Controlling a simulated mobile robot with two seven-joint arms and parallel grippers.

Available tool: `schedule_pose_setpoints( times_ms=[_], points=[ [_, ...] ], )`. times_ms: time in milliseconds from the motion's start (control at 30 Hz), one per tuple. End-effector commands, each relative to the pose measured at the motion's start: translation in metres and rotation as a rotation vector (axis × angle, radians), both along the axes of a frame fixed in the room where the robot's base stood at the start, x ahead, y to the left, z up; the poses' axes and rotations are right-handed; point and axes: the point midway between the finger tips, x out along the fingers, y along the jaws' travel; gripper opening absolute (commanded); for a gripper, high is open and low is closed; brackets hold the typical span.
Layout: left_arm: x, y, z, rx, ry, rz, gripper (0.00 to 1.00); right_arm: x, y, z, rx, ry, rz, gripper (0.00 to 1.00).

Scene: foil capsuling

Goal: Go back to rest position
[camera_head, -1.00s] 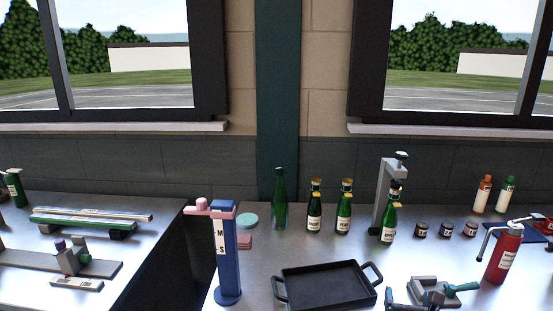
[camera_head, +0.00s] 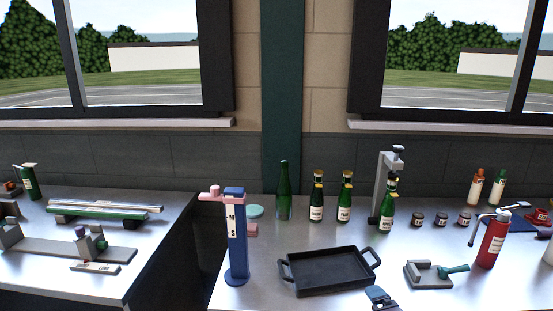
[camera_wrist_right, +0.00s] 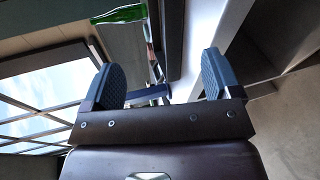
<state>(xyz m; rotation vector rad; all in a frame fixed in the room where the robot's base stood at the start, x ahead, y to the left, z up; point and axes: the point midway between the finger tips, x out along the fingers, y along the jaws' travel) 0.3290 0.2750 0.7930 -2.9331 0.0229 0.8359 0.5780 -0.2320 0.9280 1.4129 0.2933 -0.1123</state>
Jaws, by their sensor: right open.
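My right gripper (camera_wrist_right: 160,82) is open in the right wrist view, its two dark blue-grey fingers wide apart with nothing held between them. Blue-grey fingertips, seemingly of this gripper (camera_head: 380,297), show at the bottom edge of the head view, in front of the black tray's right corner. The rest of that arm is out of the head view. My left gripper is in neither view. A green bottle (camera_wrist_right: 118,15) shows at the top of the right wrist view, apart from the fingers.
A black tray (camera_head: 330,276) lies on the metal bench. A blue post (camera_head: 236,245) stands left of it. Several green bottles (camera_head: 316,207) and a grey press (camera_head: 386,170) stand behind. A grey clamp (camera_head: 428,274) and red cylinder (camera_head: 491,245) are at right. A gap separates the left bench (camera_head: 150,235).

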Motion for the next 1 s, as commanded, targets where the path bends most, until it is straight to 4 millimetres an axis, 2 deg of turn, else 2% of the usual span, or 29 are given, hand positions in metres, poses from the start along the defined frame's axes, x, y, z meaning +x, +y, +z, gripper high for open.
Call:
schedule_pose_setpoints(
  times_ms=[33,100,200,400,600,800,900,1000],
  points=[
    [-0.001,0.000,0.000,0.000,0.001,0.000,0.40,-0.014,0.010,-0.010,0.198,0.051,-0.017,0.84],
    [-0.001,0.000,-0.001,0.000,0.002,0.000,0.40,-0.030,0.019,-0.018,0.456,0.109,-0.051,0.84],
    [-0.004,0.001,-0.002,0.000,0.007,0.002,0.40,-0.053,0.022,-0.028,0.762,0.174,-0.117,0.84],
    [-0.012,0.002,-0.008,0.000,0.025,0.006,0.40,-0.103,0.008,-0.052,1.213,0.241,-0.287,0.84],
    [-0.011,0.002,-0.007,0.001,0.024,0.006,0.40,-0.164,-0.022,-0.087,1.428,0.250,-0.499,0.84],
    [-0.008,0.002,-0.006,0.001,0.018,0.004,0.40,-0.225,-0.043,-0.123,1.473,0.263,-0.685,0.84],
    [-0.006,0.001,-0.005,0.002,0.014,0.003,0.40,-0.244,-0.043,-0.134,1.477,0.280,-0.729,0.84],
    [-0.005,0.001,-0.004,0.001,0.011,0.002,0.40,-0.254,-0.044,-0.139,1.473,0.290,-0.748,0.84]
  ],
)
